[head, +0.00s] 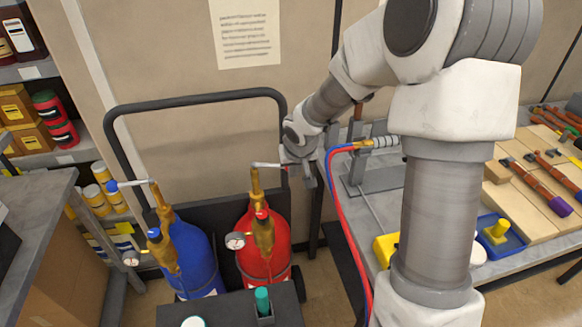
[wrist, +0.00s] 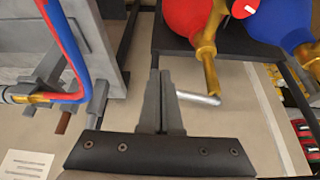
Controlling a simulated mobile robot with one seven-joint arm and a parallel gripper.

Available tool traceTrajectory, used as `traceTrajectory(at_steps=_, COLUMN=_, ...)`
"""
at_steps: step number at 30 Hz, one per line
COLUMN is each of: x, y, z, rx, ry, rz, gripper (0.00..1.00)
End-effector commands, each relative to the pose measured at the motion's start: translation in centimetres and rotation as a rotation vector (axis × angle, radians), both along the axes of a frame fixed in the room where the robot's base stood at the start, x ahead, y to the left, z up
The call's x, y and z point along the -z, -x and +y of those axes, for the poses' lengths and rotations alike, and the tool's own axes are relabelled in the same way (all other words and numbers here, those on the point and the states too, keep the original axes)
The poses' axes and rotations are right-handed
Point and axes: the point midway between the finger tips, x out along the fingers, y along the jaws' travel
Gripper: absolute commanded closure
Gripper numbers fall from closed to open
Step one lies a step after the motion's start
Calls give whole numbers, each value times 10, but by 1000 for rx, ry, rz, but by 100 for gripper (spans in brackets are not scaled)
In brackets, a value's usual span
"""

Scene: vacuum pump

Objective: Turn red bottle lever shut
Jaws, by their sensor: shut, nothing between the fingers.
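The red bottle (head: 250,262) stands upright in a black cart, with a brass valve (head: 256,190) on top. Its silver lever (head: 266,165) points right from the valve top toward my gripper (head: 306,175). In the wrist view, the red bottle (wrist: 188,14) is at the top and the lever (wrist: 198,98) reaches left from the brass valve (wrist: 209,72). My gripper (wrist: 160,88) is shut and empty, with its fingers just left of the lever's free end. I cannot tell whether they touch it.
A blue bottle (head: 190,258) with its own lever (head: 132,184) stands left of the red one. The cart's black handle (head: 195,98) arches behind both. Red and blue hoses (head: 335,200) hang beside the right workbench (head: 375,205). A grey table (head: 30,205) stands at left.

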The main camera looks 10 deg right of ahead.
Motion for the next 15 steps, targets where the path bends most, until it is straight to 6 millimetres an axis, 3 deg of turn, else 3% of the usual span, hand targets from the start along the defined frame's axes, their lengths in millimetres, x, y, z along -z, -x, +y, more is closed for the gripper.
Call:
traceTrajectory(at_steps=2, x=-7, y=-4, z=-4, rx=-40, ry=-3, rz=2, gripper=100)
traceTrajectory(at_steps=15, x=0, y=-29, z=-15, rx=-138, ry=-1, rz=-4, gripper=100)
